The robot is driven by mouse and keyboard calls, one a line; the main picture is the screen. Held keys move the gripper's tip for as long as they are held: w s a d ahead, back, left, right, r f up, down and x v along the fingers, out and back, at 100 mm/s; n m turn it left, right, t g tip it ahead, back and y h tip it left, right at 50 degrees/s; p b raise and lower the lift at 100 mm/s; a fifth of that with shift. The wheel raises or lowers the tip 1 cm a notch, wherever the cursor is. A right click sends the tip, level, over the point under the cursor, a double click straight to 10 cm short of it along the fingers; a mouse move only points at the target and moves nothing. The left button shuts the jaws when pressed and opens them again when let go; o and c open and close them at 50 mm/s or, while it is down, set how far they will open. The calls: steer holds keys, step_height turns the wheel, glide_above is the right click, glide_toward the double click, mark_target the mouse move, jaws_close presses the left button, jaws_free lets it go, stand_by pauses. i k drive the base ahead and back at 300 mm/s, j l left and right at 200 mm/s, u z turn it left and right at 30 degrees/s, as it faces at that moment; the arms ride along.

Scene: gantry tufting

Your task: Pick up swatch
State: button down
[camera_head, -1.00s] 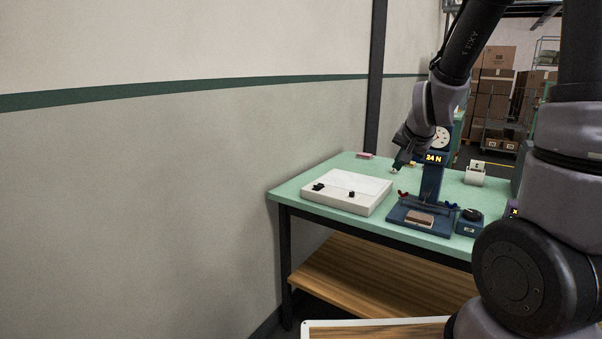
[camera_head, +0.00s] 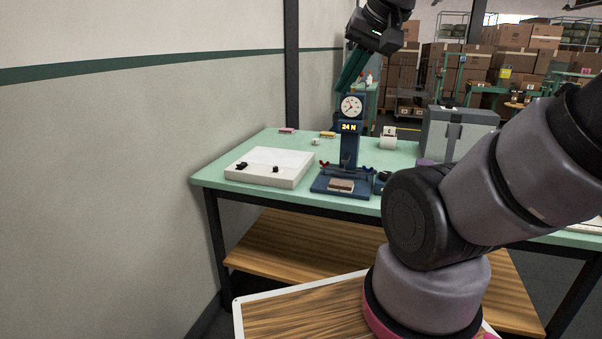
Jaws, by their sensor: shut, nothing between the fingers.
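A small flat brownish-pink piece, which looks like a swatch (camera_head: 341,185), lies on the base of the blue force tester (camera_head: 348,150) on the green table. A pink piece (camera_head: 287,130) and a yellowish piece (camera_head: 327,134) lie farther back on the table; I cannot tell if these are swatches too. My gripper (camera_head: 343,87) is raised above the back of the table, behind the tester's dial, with its green fingers pointing down. It is shut and I see nothing held in it. The dial partly hides the fingertips' surroundings.
A white light box (camera_head: 270,167) with black clips takes the left of the green table (camera_head: 215,172). A small white item (camera_head: 316,142), a label printer (camera_head: 388,138) and a grey case (camera_head: 458,135) also stand there. My arm covers the table's right part.

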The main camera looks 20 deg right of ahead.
mark_target(347, 186)
steer(key=i+z, duration=0.15)
steer(key=z, duration=0.2)
steer(key=i+z, duration=0.2)
steer(key=z, duration=0.15)
steer(key=i+z, duration=0.15)
steer(key=z, duration=0.2)
